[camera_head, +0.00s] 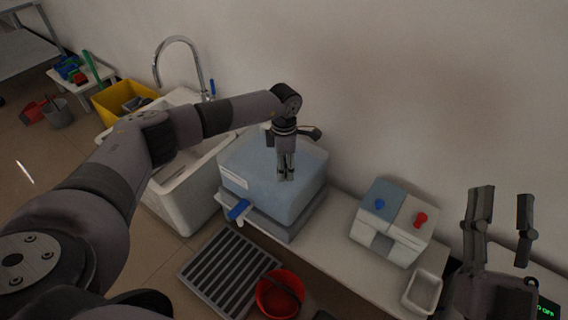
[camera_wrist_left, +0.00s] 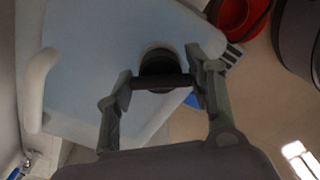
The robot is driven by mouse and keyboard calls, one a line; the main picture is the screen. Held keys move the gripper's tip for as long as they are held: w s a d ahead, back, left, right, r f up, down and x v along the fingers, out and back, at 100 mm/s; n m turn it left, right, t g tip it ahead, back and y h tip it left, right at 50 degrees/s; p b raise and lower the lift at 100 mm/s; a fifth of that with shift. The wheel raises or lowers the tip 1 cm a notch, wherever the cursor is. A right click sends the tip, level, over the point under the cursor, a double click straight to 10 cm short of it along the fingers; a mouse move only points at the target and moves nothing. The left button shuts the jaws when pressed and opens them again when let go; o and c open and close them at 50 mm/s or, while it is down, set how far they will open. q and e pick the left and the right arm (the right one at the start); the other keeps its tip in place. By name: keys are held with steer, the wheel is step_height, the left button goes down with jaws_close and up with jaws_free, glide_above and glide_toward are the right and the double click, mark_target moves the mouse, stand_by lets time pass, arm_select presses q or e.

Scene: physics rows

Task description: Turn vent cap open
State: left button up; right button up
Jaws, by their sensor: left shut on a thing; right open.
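The vent cap (camera_wrist_left: 160,68) is a dark round knob on top of a pale blue box-shaped unit (camera_head: 258,190). It shows in the left wrist view with a dark bar across it; in the head view my gripper hides it. My left gripper (camera_head: 286,178) points down over the unit's top and is shut on the cap. In the left wrist view its two fingers (camera_wrist_left: 164,84) sit at either side of the cap's bar. My right gripper (camera_head: 505,235) is open and empty at the right, away from the unit.
A blue handle (camera_head: 238,210) sticks out from the unit's front. A white sink (camera_head: 183,205) with a tall faucet (camera_head: 178,42) stands left. A dispenser with blue and red knobs (camera_head: 393,222) and a white tray (camera_head: 422,291) are right. A red bucket (camera_head: 270,306) is on the floor.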

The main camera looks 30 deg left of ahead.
arm_select(q)
steer(key=m, duration=0.6)
steer(key=shift+m, duration=0.3)
stand_by(0.5)
steer(key=o, duration=0.8)
steer(key=shift+o, duration=0.2)
step_height(320, 180, up, 12)
steer(key=shift+d, duration=0.1)
